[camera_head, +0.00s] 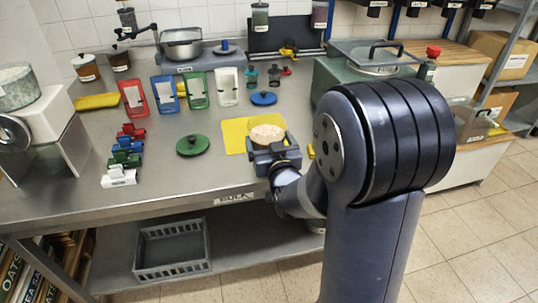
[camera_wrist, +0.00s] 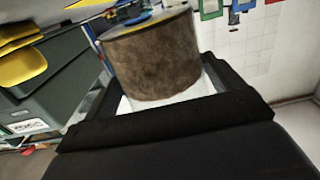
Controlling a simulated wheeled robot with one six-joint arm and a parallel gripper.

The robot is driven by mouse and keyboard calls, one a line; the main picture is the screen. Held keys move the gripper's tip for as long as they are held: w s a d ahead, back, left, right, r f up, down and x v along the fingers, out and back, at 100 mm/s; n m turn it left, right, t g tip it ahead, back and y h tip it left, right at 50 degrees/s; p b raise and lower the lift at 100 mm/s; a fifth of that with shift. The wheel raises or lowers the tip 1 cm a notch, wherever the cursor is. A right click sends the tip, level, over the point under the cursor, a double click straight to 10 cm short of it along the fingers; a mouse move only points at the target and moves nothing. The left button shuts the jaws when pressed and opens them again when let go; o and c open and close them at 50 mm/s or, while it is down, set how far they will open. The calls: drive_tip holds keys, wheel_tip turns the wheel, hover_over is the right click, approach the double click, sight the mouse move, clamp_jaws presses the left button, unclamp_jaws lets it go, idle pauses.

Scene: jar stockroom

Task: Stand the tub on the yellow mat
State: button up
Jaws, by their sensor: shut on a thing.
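The tub (camera_head: 267,132), round with pale beige contents showing at its top, is held in my gripper (camera_head: 272,152). In the wrist view the tub (camera_wrist: 152,62) fills the space between the dark fingers (camera_wrist: 160,105), its side brown and its lower end whitish. My gripper is shut on it. The yellow mat (camera_head: 235,138) lies flat on the steel bench; in the head view the tub overlaps its right part. The tub looks roughly upright. I cannot tell whether its base touches the mat; my gripper hides the base.
A green round lid (camera_head: 193,145) lies left of the mat, a blue lid (camera_head: 264,98) behind it. Coloured scoop holders (camera_head: 198,90) stand farther back. A green machine (camera_head: 345,80) stands behind right. Bare steel (camera_head: 200,190) shows in front.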

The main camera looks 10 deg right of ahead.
drive_tip(key=shift+f+b, duration=0.3)
drive_tip(key=shift+f, duration=1.6)
drive_tip(key=shift+f, duration=0.15)
drive_tip(key=o, duration=0.8)
drive_tip(key=shift+o, duration=1.1)
